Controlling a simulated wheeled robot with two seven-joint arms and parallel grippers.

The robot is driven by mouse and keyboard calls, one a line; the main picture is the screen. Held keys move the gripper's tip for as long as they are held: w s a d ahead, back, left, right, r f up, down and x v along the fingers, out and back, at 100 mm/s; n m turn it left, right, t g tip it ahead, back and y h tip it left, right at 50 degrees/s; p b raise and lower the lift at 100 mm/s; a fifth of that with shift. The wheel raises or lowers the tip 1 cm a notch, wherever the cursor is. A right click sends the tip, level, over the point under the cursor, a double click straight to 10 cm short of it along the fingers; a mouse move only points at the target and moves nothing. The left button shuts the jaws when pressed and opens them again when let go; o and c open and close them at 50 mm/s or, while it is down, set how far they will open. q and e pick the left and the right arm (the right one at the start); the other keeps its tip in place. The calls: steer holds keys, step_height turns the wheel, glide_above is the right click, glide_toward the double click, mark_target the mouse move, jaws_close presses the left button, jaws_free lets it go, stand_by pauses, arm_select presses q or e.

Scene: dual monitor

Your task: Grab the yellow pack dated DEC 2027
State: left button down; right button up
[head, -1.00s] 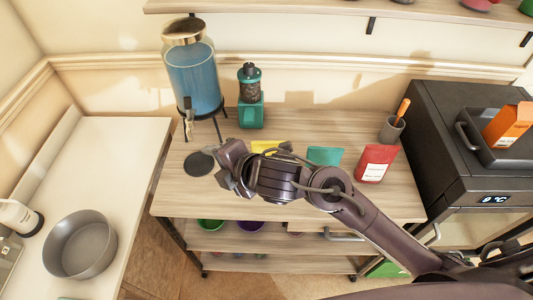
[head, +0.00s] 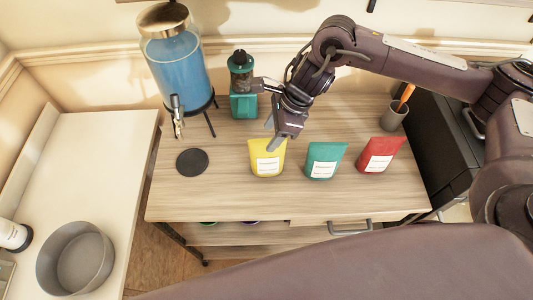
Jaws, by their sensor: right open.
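A yellow pack (head: 267,160) with a white label stands on the wooden cart top; the label's date is too small to read. To its right are a teal pack (head: 325,160) and a red pack (head: 379,155), also with white labels. My right gripper (head: 263,118) reaches in from the right and hangs just above and behind the yellow pack. Its fingers are spread apart with nothing between them. One finger hangs close to the pack's top edge; I cannot tell whether it touches. My left gripper is not in view.
A blue drink dispenser (head: 178,62) on a stand and a teal grinder (head: 242,88) stand behind to the left. A dark round coaster (head: 192,162) lies left of the yellow pack. A grey cup (head: 394,116) stands at the right. The cart's front strip is clear.

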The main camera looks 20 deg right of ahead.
mark_target(268, 140)
steer(key=shift+a+f, duration=0.2)
steer(key=shift+f, duration=0.2)
steer(key=p+x, duration=0.2)
steer(key=x, duration=0.2)
steer(key=shift+w+f+p, duration=0.1)
steer(key=shift+f+p, duration=0.15)
steer(key=shift+p, duration=0.05)
steer(key=shift+f, duration=0.25)
jaws_close()
